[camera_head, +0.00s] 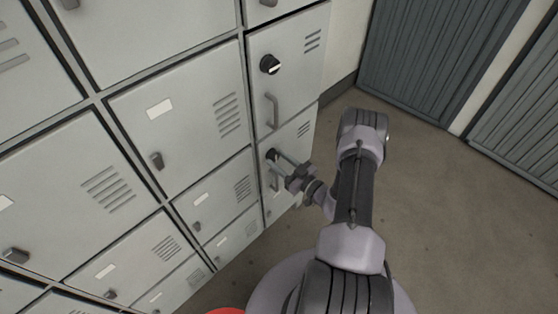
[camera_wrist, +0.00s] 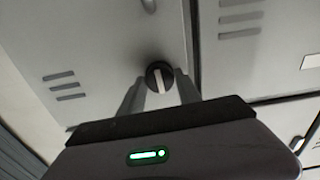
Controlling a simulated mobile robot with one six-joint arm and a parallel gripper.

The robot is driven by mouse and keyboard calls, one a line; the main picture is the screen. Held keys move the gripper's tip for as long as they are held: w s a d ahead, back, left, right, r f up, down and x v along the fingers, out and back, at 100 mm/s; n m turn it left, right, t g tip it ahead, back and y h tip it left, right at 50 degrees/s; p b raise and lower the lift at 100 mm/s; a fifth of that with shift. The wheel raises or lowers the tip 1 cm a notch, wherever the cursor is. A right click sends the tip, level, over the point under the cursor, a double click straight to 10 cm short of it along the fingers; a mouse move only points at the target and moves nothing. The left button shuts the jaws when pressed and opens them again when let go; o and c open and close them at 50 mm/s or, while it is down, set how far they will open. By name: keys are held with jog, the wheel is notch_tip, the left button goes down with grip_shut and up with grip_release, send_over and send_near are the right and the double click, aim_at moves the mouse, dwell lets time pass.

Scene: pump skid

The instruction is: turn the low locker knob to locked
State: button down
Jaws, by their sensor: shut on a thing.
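The low locker knob (camera_head: 271,154) is a small dark round knob on the lower door of the right-hand locker column in the head view. In the wrist view the knob (camera_wrist: 154,71) is black with a pale bar across it, which runs nearly upright in that picture and leans slightly. My gripper (camera_head: 278,158) reaches the knob from the right. In the wrist view my gripper (camera_wrist: 160,84) has one finger on each side of the knob, shut on it. The fingers partly hide the knob in the head view, so its bar cannot be read there.
An upper knob (camera_head: 270,64) with a white bar sits on the door above, with a handle (camera_head: 272,111) below it. Another handle (camera_head: 273,181) is just below my gripper. More locker doors (camera_head: 180,120) fill the left. Open floor (camera_head: 440,200) lies to the right.

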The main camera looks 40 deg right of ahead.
jog(key=n, duration=0.4)
jog(key=shift+n+b, duration=0.3)
jog(key=shift+n, duration=0.1)
jog(key=n, duration=0.4)
jog(key=shift+n, duration=0.3)
jog(key=n, duration=0.4)
jog(key=shift+b, duration=0.35)
jog(key=shift+n, duration=2)
jog(key=c, duration=0.8)
grip_release()
jog(key=shift+c, duration=0.2)
